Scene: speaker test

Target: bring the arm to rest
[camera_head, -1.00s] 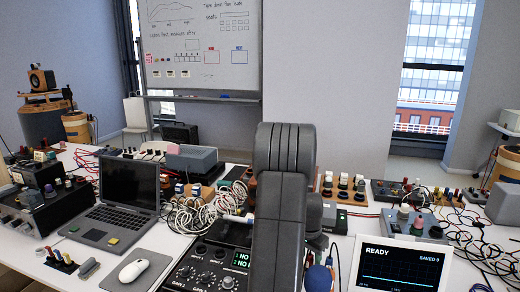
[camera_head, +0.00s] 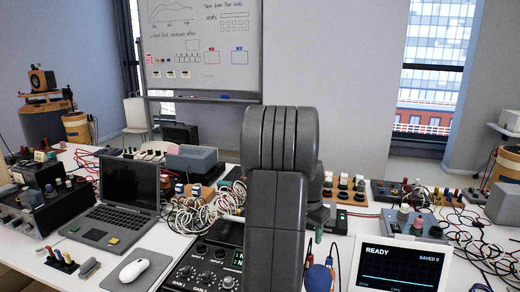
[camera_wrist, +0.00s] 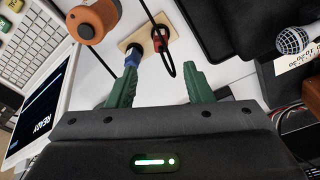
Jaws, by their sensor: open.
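My arm (camera_head: 277,190) stands folded in the middle of the head view, its thick dark grey joint raised in front of the whiteboard wall. It hides part of the table behind it. My gripper is not clearly visible in that view. In the wrist view my gripper (camera_wrist: 160,72) shows two green fingers spread apart with nothing between them. Beyond the fingertips lies a small wooden block (camera_wrist: 134,36) with a blue and a red plug; I cannot tell the distance.
The READY screen (camera_head: 399,262) stands right of my arm; the audio box (camera_head: 205,268) is to its left, near a laptop (camera_head: 130,187) and mouse (camera_head: 134,270). An orange cylinder (camera_wrist: 93,20) and a microphone (camera_wrist: 291,40) show in the wrist view. Cables cover much of the table.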

